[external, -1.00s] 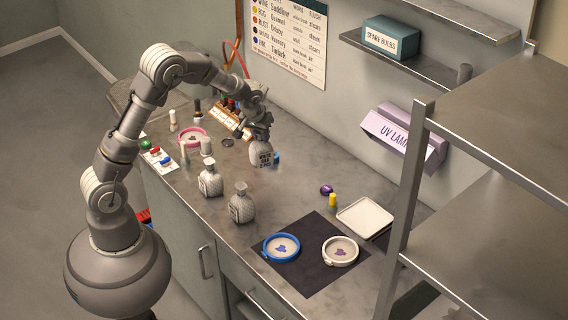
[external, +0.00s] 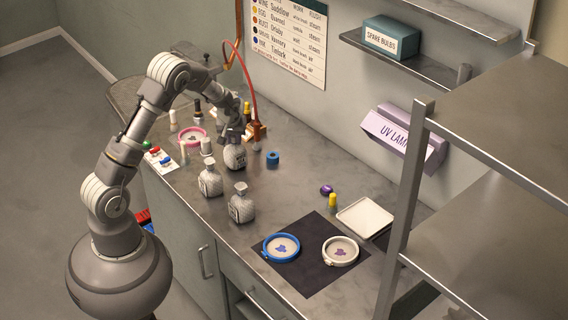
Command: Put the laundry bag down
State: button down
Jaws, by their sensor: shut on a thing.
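My gripper (external: 233,139) is shut on the neck of a pale, patterned laundry bag (external: 235,157) and points down over the counter. The bag hangs upright beneath the fingers. I cannot tell whether its base touches the counter. Two similar pale bags with narrow necks stand upright in front of it, one at the left (external: 210,181) and one nearer the camera (external: 242,206). The fingers themselves are small and partly hidden by the wrist.
A dark mat (external: 310,279) carries a blue and a white hoop. The counter (external: 300,188) is clear in the middle.

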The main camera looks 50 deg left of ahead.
jog(key=shift+f, duration=0.35)
jog(key=shift+r, duration=0.15)
jog(key=c, duration=1.4)
grip_release()
jog(key=shift+f, duration=0.2)
jog(key=o, duration=0.4)
jog(key=shift+o, duration=0.2)
jog(key=shift+r, duration=0.55)
jog(key=p+v, duration=0.3)
jog(key=v, duration=0.8)
jog(key=shift+s+d, duration=0.15)
